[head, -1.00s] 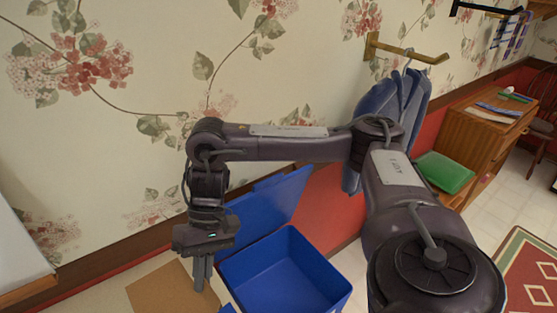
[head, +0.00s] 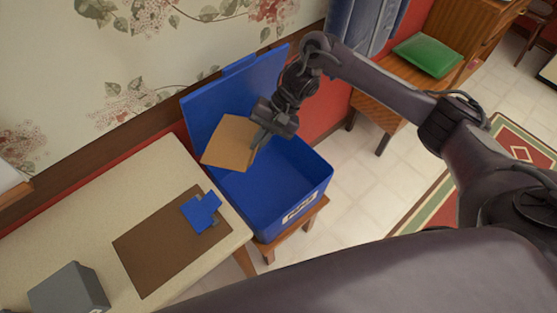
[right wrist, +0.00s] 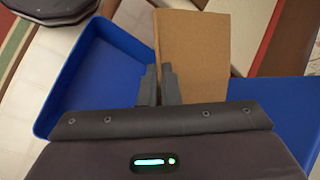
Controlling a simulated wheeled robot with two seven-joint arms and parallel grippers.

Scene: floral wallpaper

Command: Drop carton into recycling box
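The carton (head: 230,143) is a flat tan-brown piece. My right gripper (head: 258,137) is shut on its edge and holds it tilted above the left part of the recycling box. The recycling box (head: 318,182) is blue and open, with its lid raised at the back against the wall and a label on its front. In the right wrist view the carton (right wrist: 195,50) extends up from between the fingers of the gripper (right wrist: 160,85), with the blue box (right wrist: 75,85) below. My left gripper is in neither view.
The box stands on a small wooden stool (head: 268,250). Left of it is a cream table (head: 75,225) with a brown mat (head: 150,245), a blue item (head: 201,212) and a grey block (head: 68,290). A wooden bench with a green cushion (head: 428,55) is at the upper right.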

